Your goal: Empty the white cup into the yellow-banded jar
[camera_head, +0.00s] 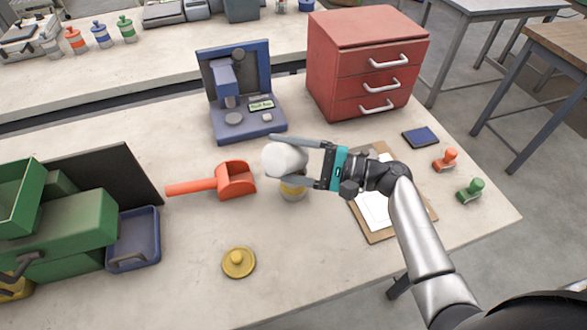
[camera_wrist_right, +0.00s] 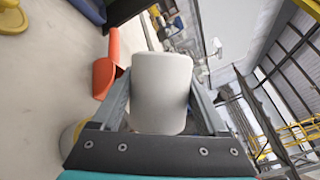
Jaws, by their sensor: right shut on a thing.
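My right gripper (camera_head: 298,160) is shut on the white cup (camera_head: 283,158), which it holds tilted onto its side above the table. The cup also fills the middle of the right wrist view (camera_wrist_right: 160,92), between the two fingers. The yellow-banded jar (camera_head: 293,189) stands on the table just below the cup and gripper. Its upper part is hidden by them, and only a yellow band and a bit of the base show. In the right wrist view a slice of the jar (camera_wrist_right: 70,135) shows at lower left. The cup's inside is not visible. My left gripper is not in view.
An orange scoop (camera_head: 235,179) lies left of the jar. A yellow lid (camera_head: 239,262) lies in front. A blue sealing machine (camera_head: 240,100) and red drawers (camera_head: 367,65) stand behind. A clipboard (camera_head: 375,215) lies under my right arm. Green bins (camera_head: 70,225) stand at left.

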